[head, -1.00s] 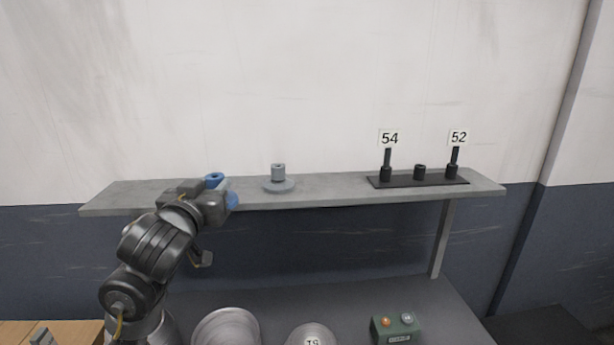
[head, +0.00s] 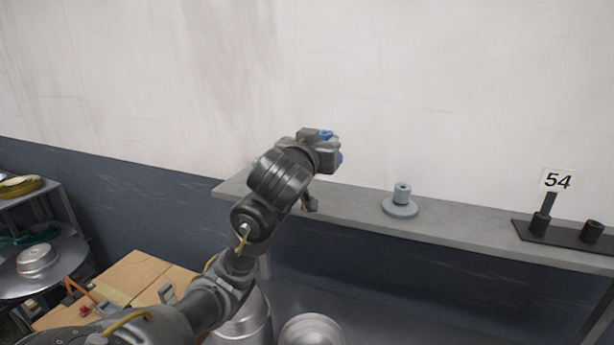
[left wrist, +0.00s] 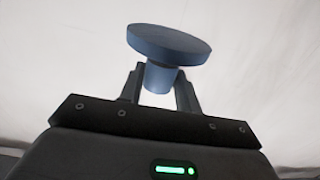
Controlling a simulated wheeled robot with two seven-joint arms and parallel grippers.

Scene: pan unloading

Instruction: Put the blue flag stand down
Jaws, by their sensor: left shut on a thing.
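The blue flag stand (left wrist: 168,45) is in my left gripper (left wrist: 160,88). In the left wrist view its round disc shows beyond the fingertips and its narrower stem sits between the two fingers. In the head view my left gripper (head: 326,150) is above the left part of the grey shelf (head: 345,205), and only small blue parts of the stand (head: 326,135) show around it. My right gripper is not in view.
A grey flag stand (head: 401,204) stands on the shelf to the right. Further right is a black rack (head: 560,234) with a "54" flag (head: 557,181). Metal pans (head: 312,331) lie below the shelf. Cardboard boxes (head: 135,280) are at lower left.

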